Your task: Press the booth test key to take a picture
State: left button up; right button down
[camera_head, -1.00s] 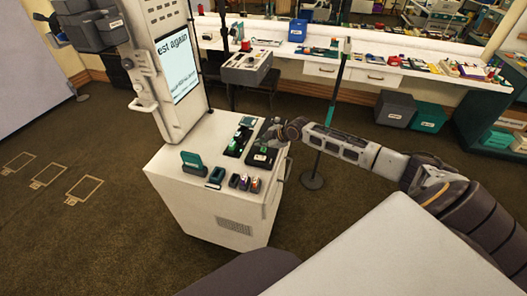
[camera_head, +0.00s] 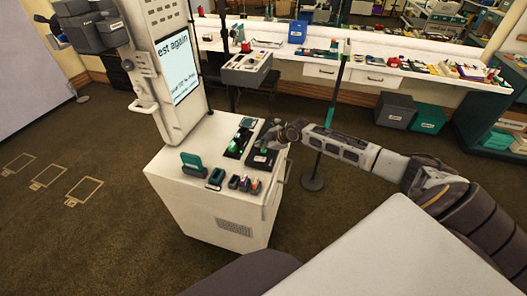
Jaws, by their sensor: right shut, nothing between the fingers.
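A white booth (camera_head: 215,205) stands left of centre, with a tall column and a screen (camera_head: 176,68) on which "est again" can be read. On its top, near the right edge, sits a dark box with a green key (camera_head: 263,151), which looks like the test key. My right gripper (camera_head: 268,139) is shut and empty, right at this box, just behind and above the green key. I cannot tell whether its fingertips touch the key. My left gripper is not in view.
A dark tray with green parts (camera_head: 238,142) lies left of the key. A thin post (camera_head: 335,105) rises behind my right arm.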

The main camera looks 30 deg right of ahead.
jog(key=shift+f, duration=0.3)
dwell(0.4)
jog(key=shift+f, duration=0.15)
dwell(0.4)
jog(key=shift+f+b, duration=0.35)
jog(key=shift+f, duration=0.05)
dwell(0.7)
jog(key=shift+r, duration=0.15)
jog(key=shift+r+p, duration=0.45)
jog(key=shift+p, duration=0.1)
jog(key=shift+r, duration=0.25)
jog(key=shift+r+p, duration=0.1)
jog(key=shift+p, duration=0.2)
